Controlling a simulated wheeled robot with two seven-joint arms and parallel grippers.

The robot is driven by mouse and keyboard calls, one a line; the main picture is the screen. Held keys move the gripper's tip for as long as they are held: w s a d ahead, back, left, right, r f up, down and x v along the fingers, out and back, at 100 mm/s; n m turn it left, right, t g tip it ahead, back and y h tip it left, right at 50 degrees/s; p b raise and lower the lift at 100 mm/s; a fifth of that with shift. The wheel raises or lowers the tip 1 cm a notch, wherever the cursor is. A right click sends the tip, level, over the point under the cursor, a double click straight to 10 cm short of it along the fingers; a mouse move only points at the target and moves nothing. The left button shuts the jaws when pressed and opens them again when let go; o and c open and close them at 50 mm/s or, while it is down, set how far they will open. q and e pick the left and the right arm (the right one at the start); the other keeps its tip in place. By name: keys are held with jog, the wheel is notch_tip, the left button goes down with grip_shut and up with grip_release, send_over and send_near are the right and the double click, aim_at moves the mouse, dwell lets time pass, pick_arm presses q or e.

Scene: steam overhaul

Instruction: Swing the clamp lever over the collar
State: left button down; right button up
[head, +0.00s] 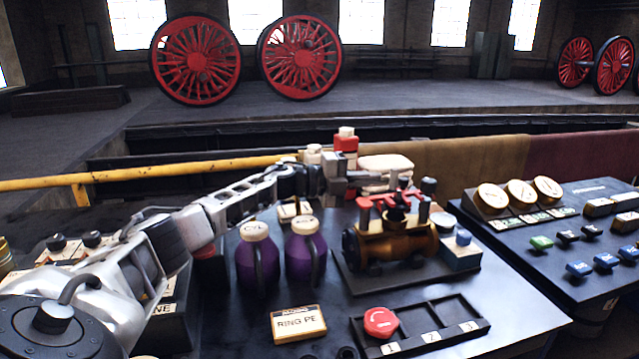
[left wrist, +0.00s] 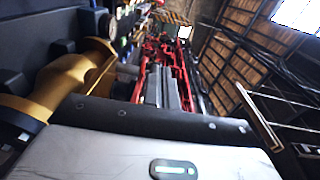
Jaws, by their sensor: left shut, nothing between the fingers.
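A brass model boiler (head: 400,245) with dark end fittings stands on a black base on the bench. Red clamp parts (head: 368,206) sit on its top around a dark collar (head: 396,217); which one is the lever I cannot tell clearly. My left gripper (head: 362,180) is shut and empty, just behind and above the clamp's left end. Whether it touches the clamp I cannot tell. In the left wrist view the brass body (left wrist: 70,82) is close at the left. The lever is not clear there. My right gripper is not in view.
Two purple bottles (head: 257,262) (head: 306,255) stand left of the boiler. In front lie a labelled box (head: 298,324) and a black slotted tray (head: 450,338) with a red knob (head: 380,322). A gauge panel (head: 540,235) is at right. Red and white items stand behind the gripper.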

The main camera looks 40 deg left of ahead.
pick_arm(q)
jog(key=b+v, duration=0.2)
jog(key=v, duration=0.9)
jog(key=shift+b, duration=0.4)
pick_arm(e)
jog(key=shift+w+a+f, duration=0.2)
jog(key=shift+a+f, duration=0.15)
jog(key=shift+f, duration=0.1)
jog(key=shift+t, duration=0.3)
